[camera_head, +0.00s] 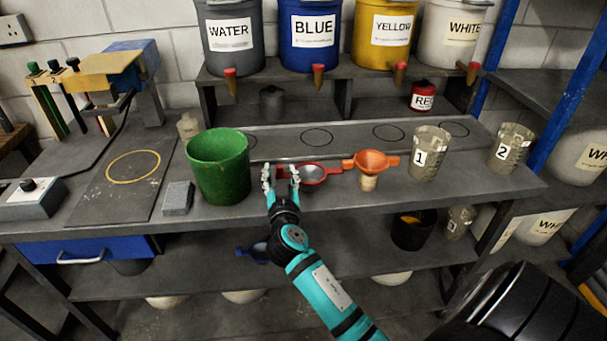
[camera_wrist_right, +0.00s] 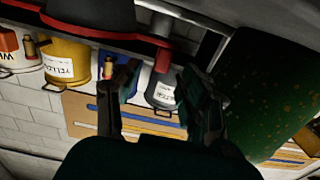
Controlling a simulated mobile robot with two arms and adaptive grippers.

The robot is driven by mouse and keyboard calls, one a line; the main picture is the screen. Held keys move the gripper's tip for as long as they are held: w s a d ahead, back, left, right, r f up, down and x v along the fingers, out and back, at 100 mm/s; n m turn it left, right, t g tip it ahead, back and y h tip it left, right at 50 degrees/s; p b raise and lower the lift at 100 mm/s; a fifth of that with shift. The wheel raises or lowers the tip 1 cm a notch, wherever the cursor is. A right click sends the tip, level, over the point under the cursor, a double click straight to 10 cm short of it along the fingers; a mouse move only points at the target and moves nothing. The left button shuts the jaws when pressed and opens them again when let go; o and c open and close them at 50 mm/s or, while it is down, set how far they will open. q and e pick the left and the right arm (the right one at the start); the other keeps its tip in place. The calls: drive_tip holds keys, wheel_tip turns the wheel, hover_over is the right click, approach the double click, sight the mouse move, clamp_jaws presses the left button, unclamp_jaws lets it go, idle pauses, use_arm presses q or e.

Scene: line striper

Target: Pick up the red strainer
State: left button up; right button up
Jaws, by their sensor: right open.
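The red strainer (camera_head: 313,173) lies on the workbench between the green bucket and the orange funnel. It has a red rim, a grey bowl and a red handle toward the left. My right gripper (camera_head: 281,176) is open at the strainer's left end, with its fingers around the handle area; I cannot tell whether they touch it. In the right wrist view my open fingers (camera_wrist_right: 158,80) point toward the red handle (camera_wrist_right: 163,52), and a red-edged dark bowl shows at the top left. My left gripper is not in view.
The green bucket (camera_head: 219,167) stands close to the left of my right gripper. The orange funnel (camera_head: 371,161) is right of the strainer, with cups 1 (camera_head: 427,154) and 2 (camera_head: 510,147) farther right. A grey block (camera_head: 178,198) lies left of the bucket. Paint buckets stand on the shelf behind.

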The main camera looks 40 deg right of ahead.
sight(280, 169)
drive_tip(key=x, duration=0.3)
drive_tip(key=shift+w+d+f+p, duration=0.1)
drive_tip(key=shift+w+d+p, duration=0.05)
drive_tip(key=shift+w+p, duration=0.2)
clamp_jaws()
